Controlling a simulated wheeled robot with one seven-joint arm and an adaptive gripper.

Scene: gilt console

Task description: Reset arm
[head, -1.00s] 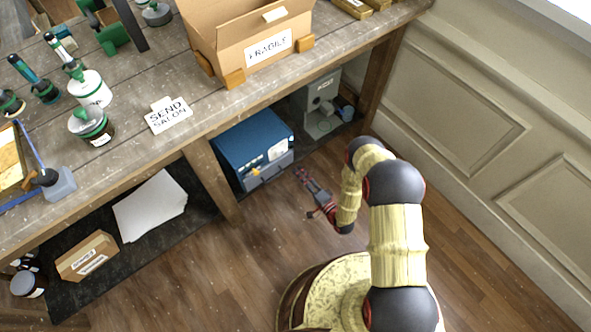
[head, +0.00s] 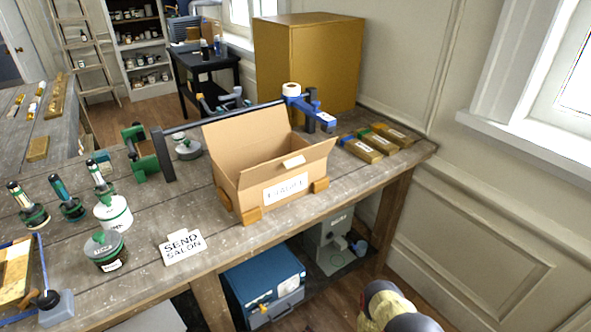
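My arm (head: 392,308) shows only as a black and gold joint at the bottom edge, right of centre, in front of the workbench. My gripper is out of the head view, below the frame. An open cardboard box (head: 262,176) labelled "FRAGILE" stands on the workbench (head: 205,228), between small wooden blocks. A white "SEND SALON" sign (head: 183,246) stands near the bench's front edge.
Jars (head: 106,251) and green-handled tools crowd the bench's left. Small labelled boxes (head: 377,142) lie at its right end. A blue case (head: 262,285) and a grey machine (head: 334,240) sit beneath. A panelled wall (head: 470,225) bounds the right.

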